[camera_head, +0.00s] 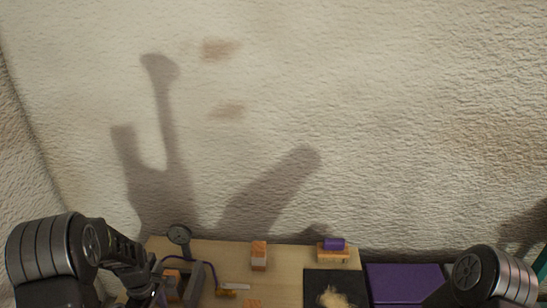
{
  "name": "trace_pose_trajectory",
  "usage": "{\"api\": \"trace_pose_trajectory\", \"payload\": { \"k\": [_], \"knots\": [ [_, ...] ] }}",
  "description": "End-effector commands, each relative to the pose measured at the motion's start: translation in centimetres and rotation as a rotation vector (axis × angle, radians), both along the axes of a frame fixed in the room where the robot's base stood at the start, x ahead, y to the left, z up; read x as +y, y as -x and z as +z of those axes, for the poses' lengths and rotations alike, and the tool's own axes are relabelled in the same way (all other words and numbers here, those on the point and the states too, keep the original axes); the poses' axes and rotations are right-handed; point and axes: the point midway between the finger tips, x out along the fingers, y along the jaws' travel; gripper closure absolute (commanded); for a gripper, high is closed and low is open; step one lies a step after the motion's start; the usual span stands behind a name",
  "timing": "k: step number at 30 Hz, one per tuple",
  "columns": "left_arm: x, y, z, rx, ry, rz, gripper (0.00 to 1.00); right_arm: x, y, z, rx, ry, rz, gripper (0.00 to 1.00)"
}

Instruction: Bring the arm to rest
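My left arm comes in at the lower left, and its dark end part (140,279) reaches over the left side of the wooden table (210,250). I cannot make out the fingers there or whether they hold anything. My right arm shows only as a dark, ringed joint at the lower right. Its gripper is out of the picture.
On the table are a dark round-headed device (179,234), an orange-brown block (259,256), a small stand with a purple roll (333,245), a black mat (314,277) with a pale heap (335,298), and a purple panel (400,278). A rough wall stands behind.

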Motion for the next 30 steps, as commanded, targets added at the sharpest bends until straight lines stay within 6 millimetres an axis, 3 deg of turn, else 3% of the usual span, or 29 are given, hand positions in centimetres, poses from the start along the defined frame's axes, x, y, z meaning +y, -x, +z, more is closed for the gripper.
{"api": "trace_pose_trajectory", "payload": {
  "k": [8, 14, 19, 21, 24, 27, 30],
  "knots": [
    [-5.0, 1.9, -4.0, -0.014, 0.045, -0.215, 0.29, 0.0, 0.0, 0.0, 0.0, 0.0, 0.0, 0.62],
    [-11.1, 5.0, -7.8, -0.049, 0.099, -0.477, 0.29, 0.0, 0.0, 0.0, -0.001, 0.0, 0.0, 0.62],
    [-19.1, 10.6, -10.9, -0.113, 0.173, -0.81, 0.29, 0.0, 0.0, 0.0, -0.001, 0.0, 0.0, 0.62],
    [-22.7, 13.6, -11.5, -0.157, 0.204, -0.968, 0.29, 0.0, 0.0, 0.0, -0.001, 0.0, 0.0, 0.62],
    [-26.6, 17.1, -11.5, -0.219, 0.234, -1.15, 0.29, 0.0, 0.0, 0.0, -0.001, 0.0, 0.0, 0.62],
    [-28.8, 19.3, -11.1, -0.266, 0.248, -1.264, 0.29, 0.0, 0.0, 0.0, -0.001, 0.0, 0.0, 0.62],
    [-29.6, 20.2, -10.8, -0.29, 0.25, -1.315, 0.29, 0.0, 0.0, 0.0, -0.001, 0.0, 0.0, 0.62]
  ]
}}
